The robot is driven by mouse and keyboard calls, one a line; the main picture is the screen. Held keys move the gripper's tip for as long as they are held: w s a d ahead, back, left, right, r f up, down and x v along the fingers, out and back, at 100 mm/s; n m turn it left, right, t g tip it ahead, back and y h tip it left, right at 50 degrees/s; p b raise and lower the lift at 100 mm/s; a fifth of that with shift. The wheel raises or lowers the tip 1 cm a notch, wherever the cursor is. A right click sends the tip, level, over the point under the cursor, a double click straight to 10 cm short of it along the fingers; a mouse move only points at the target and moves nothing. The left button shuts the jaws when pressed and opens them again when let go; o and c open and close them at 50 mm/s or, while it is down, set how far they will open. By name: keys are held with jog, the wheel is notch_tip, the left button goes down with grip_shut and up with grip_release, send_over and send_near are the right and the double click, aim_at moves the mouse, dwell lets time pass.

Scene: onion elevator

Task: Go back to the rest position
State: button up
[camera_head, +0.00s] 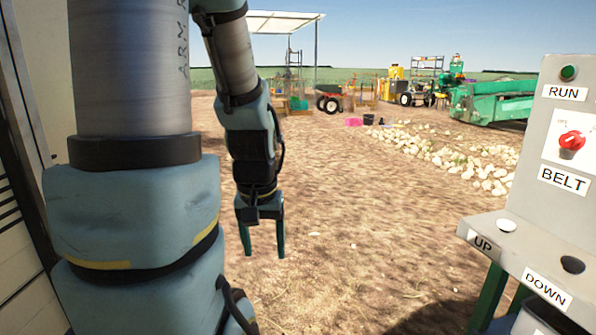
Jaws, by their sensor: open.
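My gripper (263,251) hangs at the end of my arm, left of the middle of the head view. Its two dark green fingers point down and stand apart, with nothing between them. It is over bare brown ground in the picture and touches nothing that I can see. The upper part of my arm fills the left side of the view. A grey control panel (520,227) stands at the right, well apart from my gripper.
The panel has a green RUN button (568,73), a red BELT knob (571,142), a white UP button (506,225) and a black DOWN button (572,265). Pale onions (440,155) lie on the ground behind. Farm machines (495,100) stand farther back. The middle ground is clear.

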notch_tip(320, 180, up, 13)
jog(key=p, duration=1.1)
jog(key=shift+r, duration=0.15)
